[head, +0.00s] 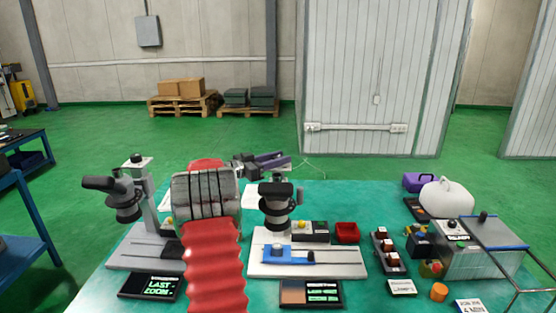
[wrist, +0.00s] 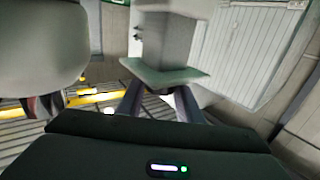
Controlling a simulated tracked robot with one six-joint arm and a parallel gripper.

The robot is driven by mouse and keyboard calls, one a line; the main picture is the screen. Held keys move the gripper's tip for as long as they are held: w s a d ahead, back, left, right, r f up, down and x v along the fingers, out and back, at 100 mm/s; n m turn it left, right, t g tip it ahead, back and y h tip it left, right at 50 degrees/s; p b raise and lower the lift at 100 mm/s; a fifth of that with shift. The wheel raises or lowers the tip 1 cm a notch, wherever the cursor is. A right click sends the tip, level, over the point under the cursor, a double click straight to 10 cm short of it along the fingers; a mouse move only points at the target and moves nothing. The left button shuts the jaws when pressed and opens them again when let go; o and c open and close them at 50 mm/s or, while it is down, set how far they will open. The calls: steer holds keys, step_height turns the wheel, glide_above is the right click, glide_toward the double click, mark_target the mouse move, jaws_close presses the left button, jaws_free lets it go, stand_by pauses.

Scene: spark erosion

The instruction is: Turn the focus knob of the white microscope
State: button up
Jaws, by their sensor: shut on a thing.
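The white microscope (head: 277,206) stands on a white base right of my arm in the head view, with its dark head facing me. My gripper (head: 278,160) is behind and just above it, near the top of its column. In the wrist view a pale grey column with a flat plate (wrist: 165,78) is at the fingertips of my gripper (wrist: 160,100). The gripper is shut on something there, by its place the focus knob. The knob itself is hidden and its angle cannot be seen.
A second, grey microscope (head: 125,205) stands left of my arm. Several small items and a clear-walled box (head: 480,262) fill the table's right side. A large rounded pale shape (wrist: 40,45) blocks the wrist view's upper left.

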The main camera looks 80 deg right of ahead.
steer(key=shift+n+t+h, duration=0.7)
steer(key=shift+t, duration=0.1)
steer(key=o, duration=1)
steer(key=shift+o, duration=0.2)
steer(key=shift+a, duration=0.1)
steer(key=v, duration=1.3)
steer(key=shift+w+a, duration=0.15)
steer(key=shift+a, duration=0.15)
